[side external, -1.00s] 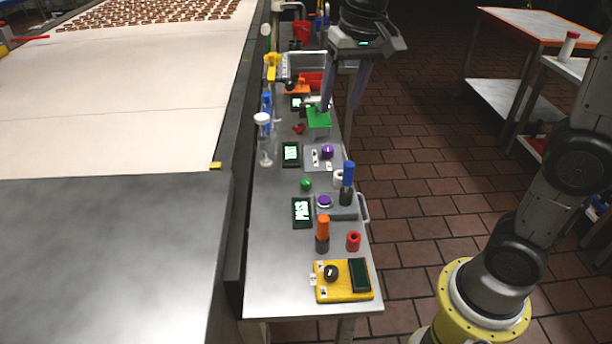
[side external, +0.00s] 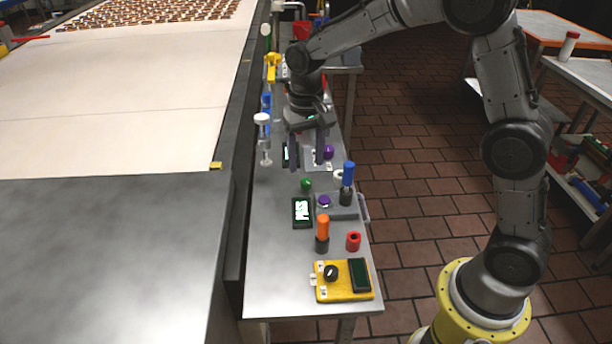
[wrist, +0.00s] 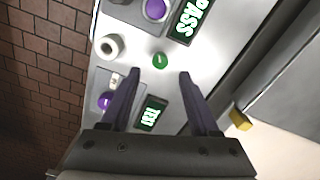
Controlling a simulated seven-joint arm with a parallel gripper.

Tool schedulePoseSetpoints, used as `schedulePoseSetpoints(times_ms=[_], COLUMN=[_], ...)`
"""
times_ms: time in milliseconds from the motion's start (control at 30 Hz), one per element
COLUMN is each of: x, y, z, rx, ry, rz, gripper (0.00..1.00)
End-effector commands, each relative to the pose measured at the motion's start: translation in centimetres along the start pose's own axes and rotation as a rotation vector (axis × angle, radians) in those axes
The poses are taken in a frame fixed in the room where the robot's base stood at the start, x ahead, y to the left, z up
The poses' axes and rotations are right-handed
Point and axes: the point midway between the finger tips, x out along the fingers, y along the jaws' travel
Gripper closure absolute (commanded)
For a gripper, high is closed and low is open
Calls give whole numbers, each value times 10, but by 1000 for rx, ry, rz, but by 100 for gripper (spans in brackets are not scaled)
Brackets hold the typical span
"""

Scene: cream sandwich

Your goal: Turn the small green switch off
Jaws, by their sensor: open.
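A small green round knob (side external: 306,184), seemingly the green switch, stands on the narrow steel table. It also shows in the wrist view (wrist: 160,60), just beyond and between my fingertips. Whether it is on or off cannot be told. My gripper (side external: 307,163) is open and empty, pointing down above the table. In the side view it is a little behind the knob, and I see no contact. In the wrist view my two fingers (wrist: 160,76) are spread wide.
A screen reading PASS (side external: 302,212), a purple-button box (side external: 340,210) and a blue-topped cylinder (side external: 348,173) stand near the knob. A white ring (wrist: 110,46) is beside it. An orange-topped cylinder (side external: 322,228), red cylinder (side external: 353,241) and yellow box (side external: 325,293) are nearer the front.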

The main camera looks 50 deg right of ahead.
Motion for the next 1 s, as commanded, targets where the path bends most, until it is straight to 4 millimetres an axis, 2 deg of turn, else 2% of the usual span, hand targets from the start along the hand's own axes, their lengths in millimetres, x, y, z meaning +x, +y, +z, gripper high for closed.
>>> schedulePoseSetpoints(times_ms=[100,300,500,733,1000], x=[22,46,55,55,54], y=[0,0,0,0,0], z=[0,0,0,0,0], rx=[0,0,0,0,0], ry=[-3,-1,0,0,1], rz=[2,1,0,0,0], gripper=[38,38,38,38,87])
